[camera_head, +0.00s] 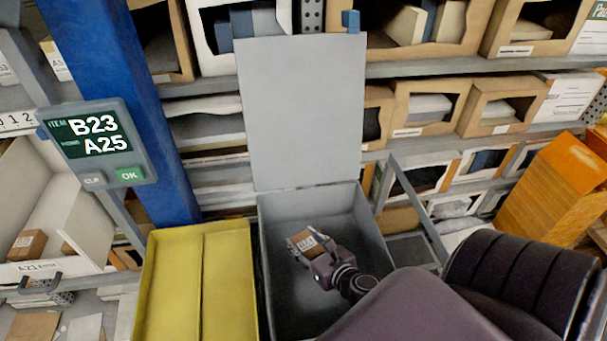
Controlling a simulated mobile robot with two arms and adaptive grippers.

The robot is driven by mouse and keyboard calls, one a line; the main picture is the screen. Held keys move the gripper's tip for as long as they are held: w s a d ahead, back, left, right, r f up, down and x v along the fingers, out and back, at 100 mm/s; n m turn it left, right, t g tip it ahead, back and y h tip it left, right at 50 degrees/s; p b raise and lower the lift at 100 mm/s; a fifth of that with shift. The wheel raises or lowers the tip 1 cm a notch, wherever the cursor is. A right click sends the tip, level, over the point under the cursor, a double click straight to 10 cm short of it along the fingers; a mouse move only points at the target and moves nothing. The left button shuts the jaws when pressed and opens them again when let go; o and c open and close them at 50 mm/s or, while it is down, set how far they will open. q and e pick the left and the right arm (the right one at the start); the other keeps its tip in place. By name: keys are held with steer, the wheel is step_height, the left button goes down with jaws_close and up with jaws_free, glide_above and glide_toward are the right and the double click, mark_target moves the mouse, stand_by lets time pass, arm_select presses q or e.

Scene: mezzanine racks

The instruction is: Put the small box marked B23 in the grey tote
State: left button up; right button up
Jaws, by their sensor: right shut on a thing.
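The grey tote (372,232) stands open in the lower middle, its grey lid (302,115) raised behind it. My right gripper (304,249) is over the inside of the tote and is shut on a small brown box (303,239). The box has a white label that is too small to read, so I cannot tell whether it says B23. I cannot tell whether the box touches the tote floor. My right arm covers the tote's lower right part. My left gripper is not in view.
A yellow tote (225,285) stands directly left of the grey one. A display (98,142) on a blue post (128,80) reads B23 and A25. Another small brown box (28,244) lies in a left bin. Racks with cartons fill the back; an orange box (548,190) is at right.

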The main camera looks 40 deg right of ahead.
steer(key=shift+f+b, duration=0.5)
steer(key=shift+f, duration=0.1)
steer(key=o, duration=1.2)
steer(key=shift+s, duration=0.1)
steer(key=shift+a, duration=0.1)
steer(key=shift+s+r+p, duration=0.1)
steer(key=shift+r+p, duration=0.55)
steer(key=shift+r, duration=0.05)
steer(key=b+v, duration=0.2)
steer(key=v, duration=0.9)
steer(key=shift+s+r, duration=0.2)
steer(key=shift+s, duration=0.1)
